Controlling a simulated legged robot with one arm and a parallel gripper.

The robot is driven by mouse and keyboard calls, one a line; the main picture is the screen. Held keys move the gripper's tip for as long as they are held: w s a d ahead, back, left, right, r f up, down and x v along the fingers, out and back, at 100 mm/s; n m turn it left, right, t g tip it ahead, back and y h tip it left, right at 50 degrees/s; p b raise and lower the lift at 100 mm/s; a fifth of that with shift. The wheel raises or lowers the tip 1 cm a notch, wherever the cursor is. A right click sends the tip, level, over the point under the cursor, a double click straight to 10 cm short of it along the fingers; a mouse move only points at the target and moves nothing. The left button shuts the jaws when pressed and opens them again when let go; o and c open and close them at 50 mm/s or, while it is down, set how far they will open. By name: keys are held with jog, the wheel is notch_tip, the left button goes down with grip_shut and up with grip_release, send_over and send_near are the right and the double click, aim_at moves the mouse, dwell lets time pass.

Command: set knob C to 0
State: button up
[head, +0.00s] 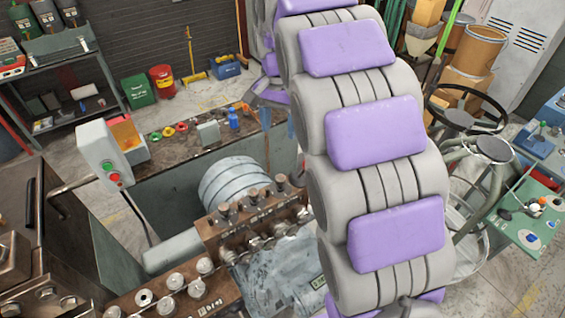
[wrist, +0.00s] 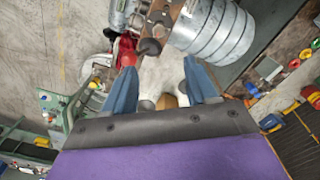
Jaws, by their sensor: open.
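No knob can be made out as knob C, as no lettering is readable. A green panel (head: 530,241) at the right of the head view carries small blue and dark controls and levers. A similar green panel (wrist: 47,102) shows at the left of the wrist view. My gripper (wrist: 158,64) has two blue fingers spread apart with nothing between them. It is above the machine, beside a dark round knob-like end (wrist: 150,47) and a red part (wrist: 126,50); contact cannot be told. My purple and grey arm hides part of the machine in the head view.
A grey control box (head: 99,150) with red and green buttons stands at the left. The machine has a large ribbed grey drum (head: 232,184) and a brown bolted block (head: 222,238). A black handwheel (head: 497,98) is at the right. A workbench (head: 172,150) stands behind.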

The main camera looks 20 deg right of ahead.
aim_at(280, 177)
notch_tip(280, 177, down, 17)
jog(key=shift+f+p, duration=0.2)
jog(key=shift+p, duration=0.1)
dwell(0.4)
jog(key=c, duration=1.1)
